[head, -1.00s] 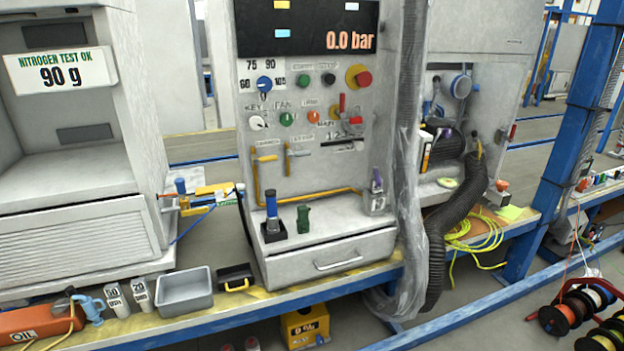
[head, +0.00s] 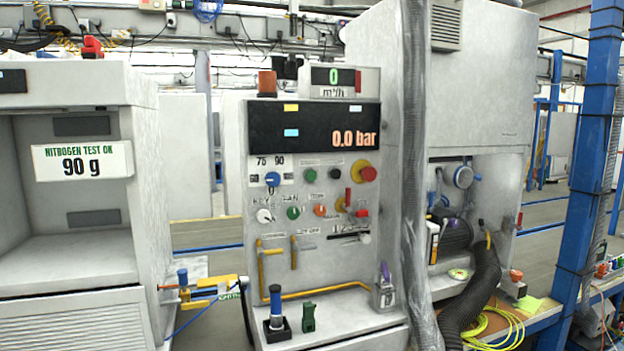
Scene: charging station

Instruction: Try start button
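The control panel (head: 330,240) stands upright in the middle of the head view. Its upper row holds a green button (head: 310,175) and a black button (head: 334,173), under small labels too blurred to read surely. A red mushroom button on a yellow base (head: 367,174) is to their right. Below are a white key knob (head: 264,216), a green fan button (head: 293,212) and an orange button (head: 320,210). The display (head: 315,128) reads 0.0 bar. Neither of my grippers is in view, and nothing touches the buttons.
A blue selector knob (head: 272,179) sits left of the green button. Yellow pipes (head: 325,292) run low on the panel. A plastic-wrapped hose (head: 414,150) hangs along the panel's right side. A grey cabinet with a 90 g sign (head: 83,161) stands at left.

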